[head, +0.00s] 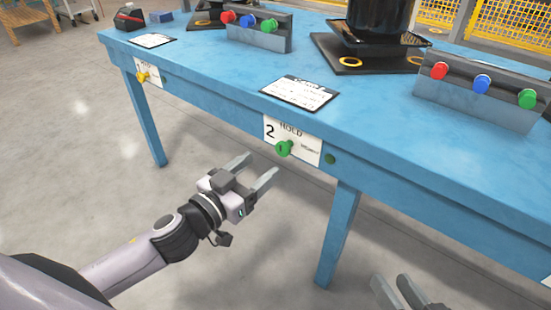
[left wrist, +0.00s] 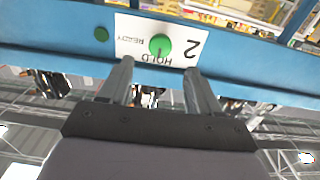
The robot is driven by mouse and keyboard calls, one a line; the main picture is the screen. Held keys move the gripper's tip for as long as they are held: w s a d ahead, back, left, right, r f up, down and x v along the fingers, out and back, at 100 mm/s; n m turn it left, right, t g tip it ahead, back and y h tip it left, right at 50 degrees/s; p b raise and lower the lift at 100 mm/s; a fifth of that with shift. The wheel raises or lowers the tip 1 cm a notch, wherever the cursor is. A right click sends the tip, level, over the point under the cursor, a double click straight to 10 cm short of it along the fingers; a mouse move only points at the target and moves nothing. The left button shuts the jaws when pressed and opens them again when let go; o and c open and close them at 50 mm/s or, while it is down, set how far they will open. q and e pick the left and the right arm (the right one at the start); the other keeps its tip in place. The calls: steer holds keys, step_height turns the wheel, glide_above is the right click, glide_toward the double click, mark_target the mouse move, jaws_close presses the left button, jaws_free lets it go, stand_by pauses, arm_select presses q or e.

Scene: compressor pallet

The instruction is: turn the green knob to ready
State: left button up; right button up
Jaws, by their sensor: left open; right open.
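The green knob (head: 284,148) is on a white label plate (head: 306,152) on the front edge of the blue table. The plate reads 2, HOLD and READY. The knob also shows in the left wrist view (left wrist: 160,45), where the picture is upside down and HOLD is beside the knob. My left gripper (head: 257,168) is open and empty, in front of and a little below the knob, fingers toward the table. In the wrist view its fingertips (left wrist: 158,75) lie apart from the knob. My right gripper (head: 394,288) shows only partly at the bottom edge, open and empty.
The blue table (head: 215,75) carries a clipboard (head: 300,91), button boxes (head: 480,92) and a dark stand (head: 370,55). A yellow knob (head: 142,77) is on another plate to the left. A small green disc (head: 330,159) is beside the label. A table leg (head: 338,235) stands below.

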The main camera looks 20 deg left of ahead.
mark_target(280, 150)
arm_select(q)
steer(key=shift+b+x, duration=0.5)
steer(key=shift+x, duration=2.7)
steer(key=shift+f, duration=0.1)
steer(key=c, duration=1)
